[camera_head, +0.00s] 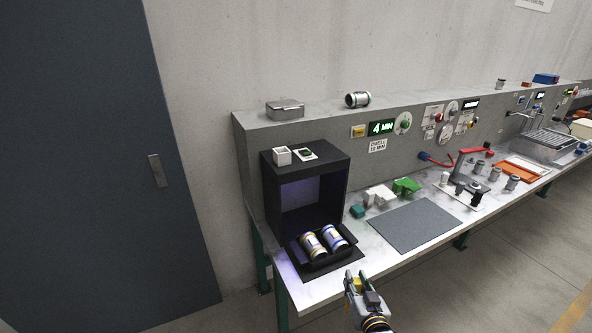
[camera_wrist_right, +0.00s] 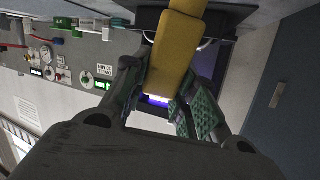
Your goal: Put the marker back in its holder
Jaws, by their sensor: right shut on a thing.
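My right gripper (camera_head: 356,281) is in front of the bench's near edge, right of the black cabinet. It is shut on a yellow, bar-shaped thing that looks like the marker (camera_wrist_right: 178,50); a little yellow shows between the fingers in the head view. In the right wrist view the marker stretches out past the fingers (camera_wrist_right: 163,90), and its far end is cut off by the frame. A small white square cup (camera_head: 282,156), which may be the holder, stands on the cabinet's top, apart from the gripper. My left gripper is not in view.
The black cabinet (camera_head: 335,180) is open at the front, with two cans (camera_head: 314,246) on its tray. A small card with a green mark (camera_head: 305,154) lies beside the cup. A grey mat (camera_head: 413,224), green and white blocks, and a red-handled fixture (camera_head: 472,165) occupy the bench.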

